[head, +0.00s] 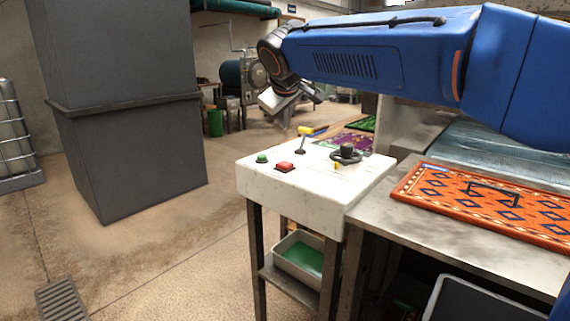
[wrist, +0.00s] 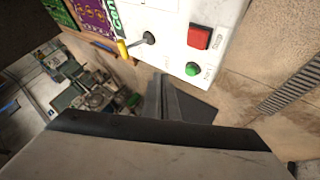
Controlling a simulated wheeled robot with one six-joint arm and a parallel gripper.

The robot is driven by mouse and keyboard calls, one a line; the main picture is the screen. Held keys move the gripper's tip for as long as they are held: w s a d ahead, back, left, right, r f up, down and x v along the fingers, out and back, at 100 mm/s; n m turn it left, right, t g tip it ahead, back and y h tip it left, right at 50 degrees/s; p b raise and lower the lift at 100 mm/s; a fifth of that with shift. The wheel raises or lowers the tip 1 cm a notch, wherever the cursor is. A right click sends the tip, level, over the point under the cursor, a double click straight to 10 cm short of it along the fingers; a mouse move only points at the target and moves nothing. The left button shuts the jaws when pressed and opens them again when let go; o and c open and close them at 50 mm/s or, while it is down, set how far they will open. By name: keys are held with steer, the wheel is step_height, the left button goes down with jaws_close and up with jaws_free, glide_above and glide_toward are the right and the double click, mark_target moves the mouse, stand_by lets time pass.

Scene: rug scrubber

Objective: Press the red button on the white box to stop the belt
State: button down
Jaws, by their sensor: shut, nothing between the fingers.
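The white box (head: 320,188) stands on dark legs at the left end of the metal table. Its red square button (head: 285,167) is on the top near the front, just right of a round green button (head: 262,158). In the wrist view the red button (wrist: 199,37) and green button (wrist: 192,69) are right of and above my gripper (wrist: 163,88). My gripper is shut and empty. In the head view, my gripper (head: 283,101) hangs in the air above and behind the box, apart from the button.
A yellow-tipped lever (head: 301,143) and a black knob (head: 346,153) stick up from the box top. An orange patterned rug (head: 490,203) lies on the metal table (head: 420,220) to the right. A tall grey column (head: 125,120) stands at left. A green-bottomed bin (head: 300,258) sits underneath.

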mark_target(285, 165)
steer(key=shift+f, duration=4.4)
steer(key=shift+f, duration=0.15)
steer(key=shift+f, duration=0.3)
steer(key=shift+f, duration=0.55)
steer(key=shift+r, duration=1)
steer(key=shift+r, duration=2.5)
